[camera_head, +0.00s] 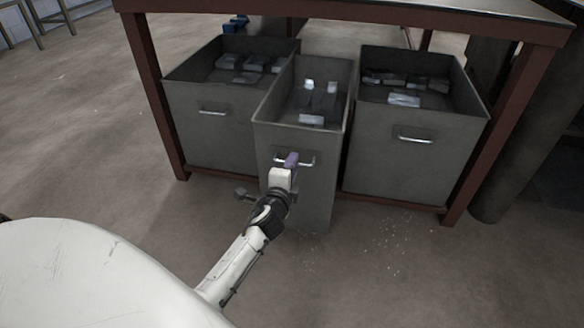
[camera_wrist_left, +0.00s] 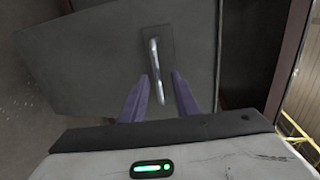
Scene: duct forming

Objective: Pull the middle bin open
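The middle bin (camera_head: 312,185) is a grey metal box under the table. Its front stands forward of the two side bins, and its top is open with metal pieces inside. Its silver bar handle (camera_head: 308,162) is on the front face. My left gripper (camera_head: 291,160) is at this handle. In the left wrist view, the handle (camera_wrist_left: 154,60) runs between the two purple fingers of my left gripper (camera_wrist_left: 160,76). The fingers are apart, with a visible gap on each side of the bar. My right gripper is not in view.
The left bin (camera_head: 215,130) and right bin (camera_head: 415,150) stand close on either side, holding metal pieces. The table's red-brown legs (camera_head: 152,95) frame the bins. The floor (camera_head: 400,280) in front is clear, with some small pale specks.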

